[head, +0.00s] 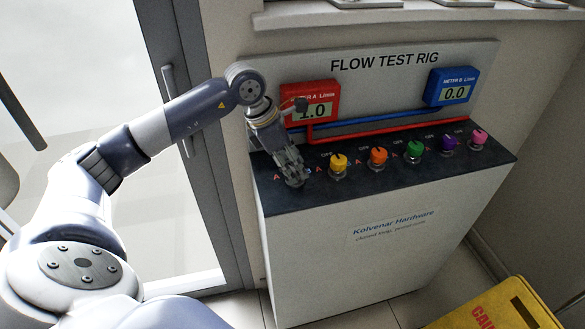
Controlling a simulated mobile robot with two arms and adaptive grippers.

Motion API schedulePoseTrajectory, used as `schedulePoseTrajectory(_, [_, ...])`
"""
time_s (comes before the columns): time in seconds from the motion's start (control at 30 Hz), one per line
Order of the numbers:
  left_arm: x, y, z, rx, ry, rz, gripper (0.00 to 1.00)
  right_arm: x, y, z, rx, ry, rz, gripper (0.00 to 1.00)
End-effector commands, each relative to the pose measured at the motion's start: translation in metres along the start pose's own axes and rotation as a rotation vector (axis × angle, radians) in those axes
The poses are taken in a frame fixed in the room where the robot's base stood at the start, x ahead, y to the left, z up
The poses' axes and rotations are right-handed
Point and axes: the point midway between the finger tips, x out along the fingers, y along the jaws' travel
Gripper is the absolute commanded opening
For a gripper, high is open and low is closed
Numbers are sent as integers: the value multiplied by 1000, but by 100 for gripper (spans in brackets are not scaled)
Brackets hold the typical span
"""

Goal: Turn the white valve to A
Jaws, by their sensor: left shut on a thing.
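My left gripper (294,178) reaches down to the left end of the dark top of the flow test rig (440,170). It is shut at the leftmost valve place, beside a red A mark. The white valve there is hidden by the fingers, so its pointing direction cannot be told. The red meter A (328,92) reads 1.0, partly covered by my wrist. The blue meter B (451,86) reads 0.0. My right gripper is not in view.
To the right stand a yellow valve (338,162), an orange valve (377,157), a green valve (414,150), a purple valve (449,144) and a pink valve (479,137). A yellow caution sign (500,307) is at the lower right. A glass door (150,80) is at the left.

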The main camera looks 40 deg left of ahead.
Motion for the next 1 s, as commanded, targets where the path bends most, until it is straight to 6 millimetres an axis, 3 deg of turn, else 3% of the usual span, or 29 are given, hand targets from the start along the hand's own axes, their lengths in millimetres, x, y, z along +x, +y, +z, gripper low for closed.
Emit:
schedulePoseTrajectory(0.4, [1, -2, 0, -237, 0, 99, 10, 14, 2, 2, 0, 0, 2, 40])
schedulePoseTrajectory(1.0, [0, -2, 1, -302, 0, 124, 10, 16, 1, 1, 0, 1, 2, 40])
